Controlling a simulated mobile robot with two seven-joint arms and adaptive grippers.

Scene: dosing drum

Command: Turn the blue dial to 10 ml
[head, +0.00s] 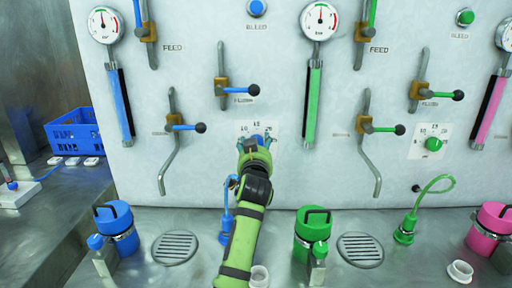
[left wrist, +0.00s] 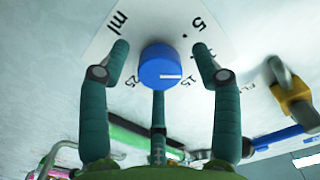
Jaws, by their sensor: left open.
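The blue dial (left wrist: 160,67) shows in the left wrist view, round, with a white pointer line on its face. The line points right, toward the 15 mark. Its white scale plate (left wrist: 157,22) carries ml, 5, 15 and 25; another mark is partly hidden by a finger. My left gripper (head: 254,143) is open at the plate, with teal fingers on both sides of the dial and a third finger below it. Gaps show between the side fingers and the dial. In the head view my gripper hides the dial, and part of the scale plate (head: 258,128) shows above it.
Levers with black knobs stick out nearby, one blue above (head: 240,90) and one blue at left (head: 187,127). A green dial (head: 433,144) is at right. Blue (head: 116,225) and green canisters (head: 313,230) stand on the steel counter below.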

